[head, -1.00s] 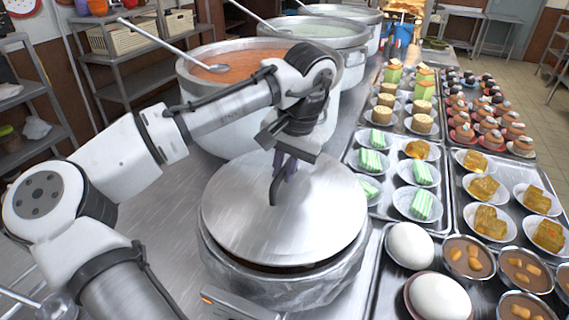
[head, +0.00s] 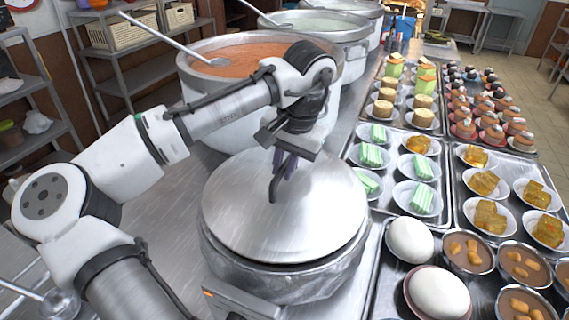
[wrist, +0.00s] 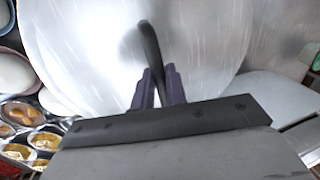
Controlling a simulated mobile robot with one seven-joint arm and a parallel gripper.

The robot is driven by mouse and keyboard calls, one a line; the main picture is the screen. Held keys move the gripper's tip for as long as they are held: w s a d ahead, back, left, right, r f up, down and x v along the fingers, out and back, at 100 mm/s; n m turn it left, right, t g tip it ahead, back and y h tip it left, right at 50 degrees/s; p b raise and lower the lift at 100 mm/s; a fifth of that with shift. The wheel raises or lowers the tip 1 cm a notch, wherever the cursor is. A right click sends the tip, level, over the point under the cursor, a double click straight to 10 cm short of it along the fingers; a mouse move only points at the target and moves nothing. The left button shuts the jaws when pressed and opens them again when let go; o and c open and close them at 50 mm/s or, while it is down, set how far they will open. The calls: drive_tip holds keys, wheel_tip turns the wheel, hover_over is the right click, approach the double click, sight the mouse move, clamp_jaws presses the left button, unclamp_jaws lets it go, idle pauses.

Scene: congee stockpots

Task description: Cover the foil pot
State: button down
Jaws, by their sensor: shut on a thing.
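The round metal lid (head: 300,220) lies over the foil-wrapped pot (head: 285,275) in the head view, covering its mouth; a thin dark line shows under the lid's front edge, so I cannot tell whether it is fully seated. My gripper (head: 284,165) is above the lid, shut on its dark curved handle (head: 272,189). In the wrist view the purple fingers (wrist: 158,88) close around the handle (wrist: 150,50), with the lid (wrist: 210,45) filling most of the background. The inside of the pot is hidden.
A large pot of orange congee (head: 240,62) with a ladle stands just behind. Trays of cakes and bowls (head: 480,190) fill the right side, and white eggs (head: 437,292) sit close to the foil pot. Bare metal counter (head: 165,215) lies to the left.

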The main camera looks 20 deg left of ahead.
drive_tip(key=shift+f, duration=0.9)
idle(0.7)
drive_tip(key=c, duration=1.3)
unclamp_jaws()
drive_tip(key=shift+c, duration=0.2)
drive_tip(key=shift+r, duration=0.1)
wheel_tip(320, 180, up, 13)
drive_tip(key=d+b, duration=0.1)
drive_tip(key=d, duration=0.1)
drive_tip(key=shift+d+r, duration=0.2)
drive_tip(key=shift+d, duration=0.15)
